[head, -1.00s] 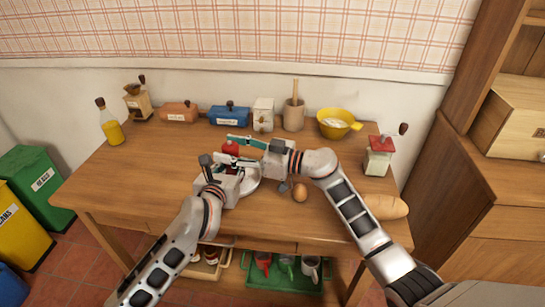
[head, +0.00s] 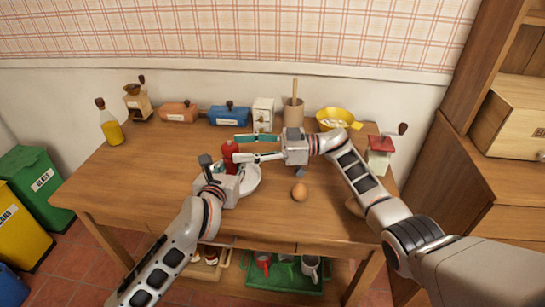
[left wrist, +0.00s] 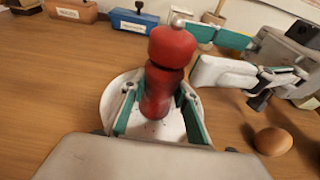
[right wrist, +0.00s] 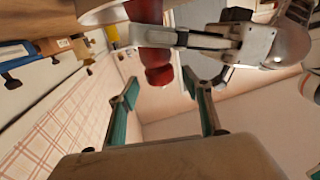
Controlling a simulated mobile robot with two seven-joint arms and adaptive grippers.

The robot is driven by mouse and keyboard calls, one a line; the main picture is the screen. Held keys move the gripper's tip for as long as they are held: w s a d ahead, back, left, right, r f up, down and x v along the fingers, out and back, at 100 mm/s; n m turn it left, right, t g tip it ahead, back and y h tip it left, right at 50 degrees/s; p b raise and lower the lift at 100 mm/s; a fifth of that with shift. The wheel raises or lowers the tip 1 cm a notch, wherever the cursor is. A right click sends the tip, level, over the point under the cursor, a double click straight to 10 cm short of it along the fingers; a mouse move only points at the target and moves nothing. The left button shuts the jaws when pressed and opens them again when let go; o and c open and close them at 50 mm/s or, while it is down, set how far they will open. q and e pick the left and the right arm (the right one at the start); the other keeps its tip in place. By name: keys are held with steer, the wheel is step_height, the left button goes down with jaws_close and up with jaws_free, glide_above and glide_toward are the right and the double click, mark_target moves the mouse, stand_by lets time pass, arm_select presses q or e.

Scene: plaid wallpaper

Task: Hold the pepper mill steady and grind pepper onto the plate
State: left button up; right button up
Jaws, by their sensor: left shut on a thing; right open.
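The red pepper mill (head: 229,152) stands upright over the white plate (head: 252,182). My left gripper (left wrist: 158,98) is shut around the mill's lower body, in front of the plate in the head view. The mill (left wrist: 168,62) shows its round head and silvery top knob in the left wrist view. Small dark specks seem to lie on the plate (left wrist: 112,105) near the mill's foot. My right gripper (head: 240,148) is open and empty, just right of the mill's head, its fingers pointing left. In the right wrist view the mill's head (right wrist: 158,76) lies beyond the open fingertips.
An egg (head: 299,191) lies on the table right of the plate. At the back are an oil bottle (head: 109,124), a blue box (head: 229,115), a white box (head: 263,114), a mortar (head: 293,110) and a yellow bowl (head: 337,118). A red-topped grinder (head: 380,150) stands at right.

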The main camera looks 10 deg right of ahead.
steer(key=d, duration=0.3)
step_height(320, 180, up, 9)
steer(key=n+t+h, duration=0.7)
steer(key=n+t, duration=0.5)
steer(key=n, duration=1.4)
glide_above(229, 148)
steer(key=w, duration=0.2)
steer(key=shift+s+d+r, duration=0.1)
steer(key=shift+s+d, duration=0.1)
steer(key=shift+s+a+n, duration=0.15)
steer(key=shift+n, duration=0.25)
step_height(229, 148, down, 9)
steer(key=shift+f, duration=0.15)
steer(key=shift+n+g+y, duration=0.3)
steer(key=shift+n+y, duration=0.2)
steer(key=shift+y, duration=0.1)
